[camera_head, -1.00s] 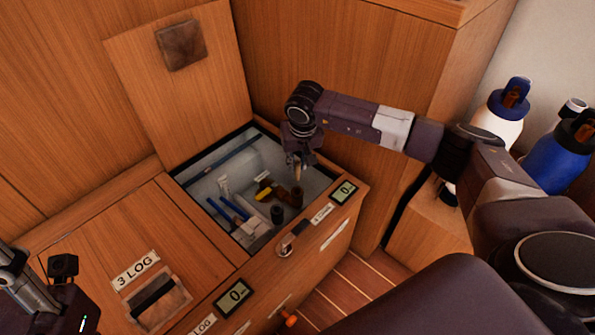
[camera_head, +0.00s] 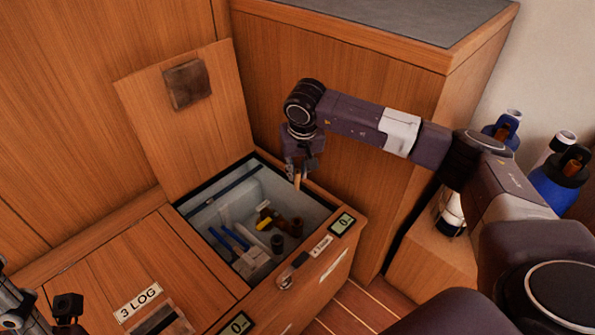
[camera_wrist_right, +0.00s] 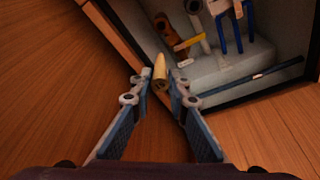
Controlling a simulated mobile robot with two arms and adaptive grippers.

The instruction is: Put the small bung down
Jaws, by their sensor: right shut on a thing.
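The small bung (camera_wrist_right: 160,72) is a tapered, light wooden plug. My right gripper (camera_wrist_right: 159,82) is shut on it, with the bung between the fingertips in the wrist view. In the head view the right gripper (camera_head: 298,178) points down near the back right edge of the open locker (camera_head: 327,203), and the bung shows as a small tan tip (camera_head: 297,183) below the fingers. The bung is in the air, above rim level. At the lower left, part of my left gripper (camera_head: 68,308) shows; its fingers cannot be made out.
The locker holds blue-handled tools (camera_head: 235,238), a brown-and-yellow thing (camera_head: 266,222), dark cylinders (camera_head: 278,242) and a pale block (camera_head: 253,264). Its lid (camera_head: 187,125) stands open behind. The closed 3 LOG lid (camera_head: 125,265) is clear on its left part. Bottles (camera_head: 560,175) stand at right.

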